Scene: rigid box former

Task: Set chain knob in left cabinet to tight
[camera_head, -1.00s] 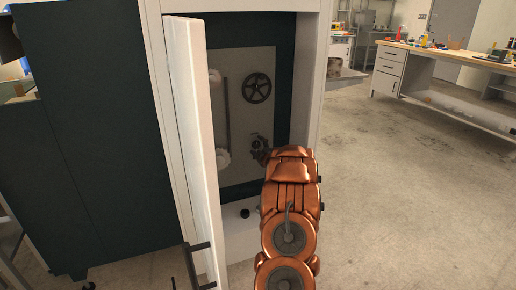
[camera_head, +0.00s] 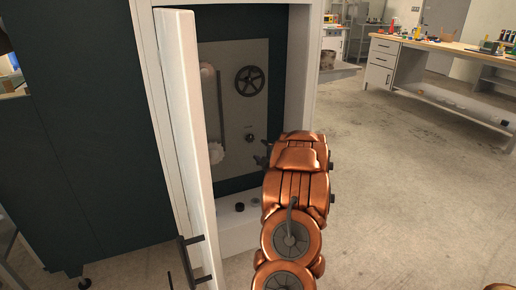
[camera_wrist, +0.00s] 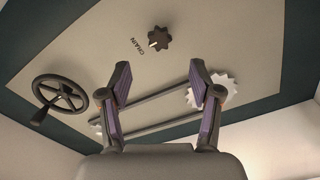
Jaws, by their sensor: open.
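The chain knob (camera_wrist: 159,39) is a dark, lobed knob on the grey panel (camera_wrist: 215,30), beside the printed word CHAIN. A pale mark on it faces lower left in the wrist view; no setting words are readable. In the head view the knob (camera_head: 250,138) shows small, below the handwheel, inside the open left cabinet (camera_head: 303,60). My gripper (camera_wrist: 160,72) is open and empty, its two purple-padded fingers spread and apart from the knob. In the head view the gripper (camera_head: 262,159) is mostly hidden by my copper arm, just to the lower right of the knob.
A black spoked handwheel (camera_head: 249,80) is on the panel. Two pale toothed wheels, upper (camera_head: 207,70) and lower (camera_head: 217,153), are joined by a chain at the left. The white cabinet door (camera_head: 185,150) stands open on the left. A small black button (camera_head: 239,206) sits on the lower ledge.

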